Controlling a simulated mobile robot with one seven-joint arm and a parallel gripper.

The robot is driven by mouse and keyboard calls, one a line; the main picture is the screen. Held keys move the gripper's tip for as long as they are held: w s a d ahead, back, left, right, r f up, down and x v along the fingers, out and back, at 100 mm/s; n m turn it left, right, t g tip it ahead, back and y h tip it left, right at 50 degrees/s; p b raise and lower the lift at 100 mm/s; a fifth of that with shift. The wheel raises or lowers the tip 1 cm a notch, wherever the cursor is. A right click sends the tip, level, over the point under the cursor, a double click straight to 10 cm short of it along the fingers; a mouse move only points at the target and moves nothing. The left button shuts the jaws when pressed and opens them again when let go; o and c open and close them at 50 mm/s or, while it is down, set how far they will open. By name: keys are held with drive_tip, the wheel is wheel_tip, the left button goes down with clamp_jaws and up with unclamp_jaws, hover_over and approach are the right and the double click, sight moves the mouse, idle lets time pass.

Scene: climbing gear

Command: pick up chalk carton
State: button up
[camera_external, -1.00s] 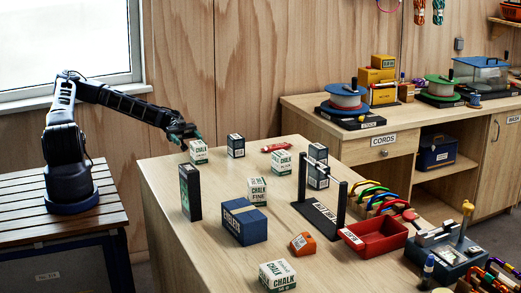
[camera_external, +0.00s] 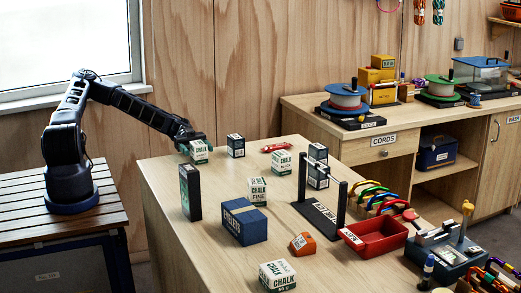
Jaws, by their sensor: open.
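Several white chalk cartons with green print stand on the wooden table. One chalk carton (camera_external: 200,153) is at the far left end, right by my gripper (camera_external: 190,143). Others are the chalk carton at the back middle (camera_external: 281,162), the chalk carton marked FINE in the middle (camera_external: 258,191), and the chalk carton at the front (camera_external: 277,275). My gripper is open at the upper left of the far-left carton. Its fingers are small here, and I cannot tell whether they touch or straddle the carton.
Near the far-left carton stand a dark box (camera_external: 236,146) and a tall black box (camera_external: 190,192). A blue box (camera_external: 244,222), an orange item (camera_external: 302,243), a black stand (camera_external: 320,217) and a red tray (camera_external: 374,238) fill the middle and right. The left front tabletop is clear.

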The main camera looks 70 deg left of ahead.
sight(197, 142)
drive_tip(key=c, duration=1.1)
drive_tip(key=shift+r, duration=0.1)
wheel_tip(197, 142, up, 20)
drive_tip(key=shift+d+f, duration=0.1)
